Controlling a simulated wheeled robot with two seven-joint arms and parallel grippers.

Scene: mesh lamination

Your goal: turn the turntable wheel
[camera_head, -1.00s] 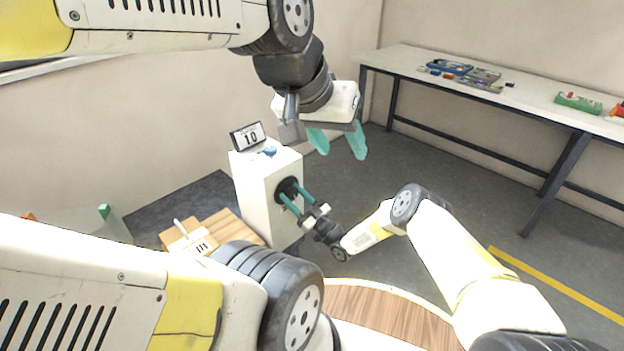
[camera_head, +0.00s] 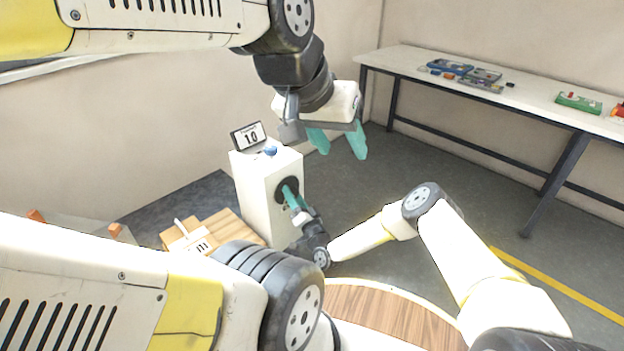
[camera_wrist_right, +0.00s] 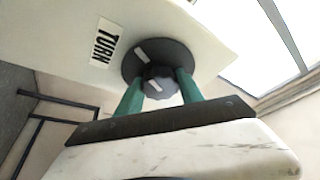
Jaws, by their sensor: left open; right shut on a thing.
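The turntable wheel (camera_wrist_right: 160,60) is a black disc with a knob (camera_wrist_right: 160,82) and a white mark, on the side of a white box (camera_head: 262,195). In the head view the wheel (camera_head: 281,186) is partly hidden by my right gripper (camera_head: 291,194). In the right wrist view the green fingers of my right gripper (camera_wrist_right: 158,88) are shut on the knob, one on each side. A "TURN" label (camera_wrist_right: 104,42) is beside the wheel. My left gripper (camera_head: 337,142) is open and empty, high in front of the back wall.
A display reading 1.0 (camera_head: 248,137) and a blue button (camera_head: 270,151) are on top of the box. A long table (camera_head: 530,100) with trays stands at the back right. The floor between is clear.

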